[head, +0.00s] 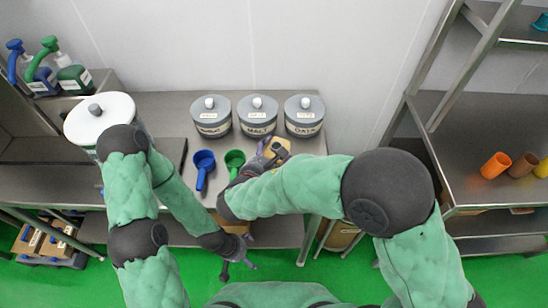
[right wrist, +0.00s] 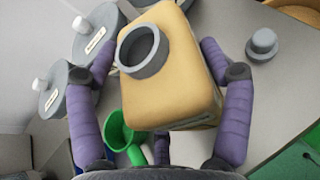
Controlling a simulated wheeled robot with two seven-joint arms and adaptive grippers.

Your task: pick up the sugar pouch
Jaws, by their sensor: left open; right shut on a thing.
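The sugar pouch (right wrist: 165,85) is a tan, rounded block-like pouch with an open grey ring neck; its name cannot be read here. In the head view it (head: 284,145) shows only partly, at the counter's right end, behind my right gripper (head: 268,153). In the right wrist view the purple fingers of my right gripper (right wrist: 165,80) are shut on the pouch, one on each side. I cannot tell whether the pouch touches the counter. My left gripper (head: 238,268) is open and empty, low over the green floor in front of the counter.
Three grey lidded canisters (head: 257,116) stand behind the pouch. A blue scoop (head: 204,166) and a green scoop (head: 235,160) lie left of it. A grey cap (right wrist: 262,44) sits beside it. A large white-lidded container (head: 95,115) is at left; cups (head: 496,165) stand on the right shelf.

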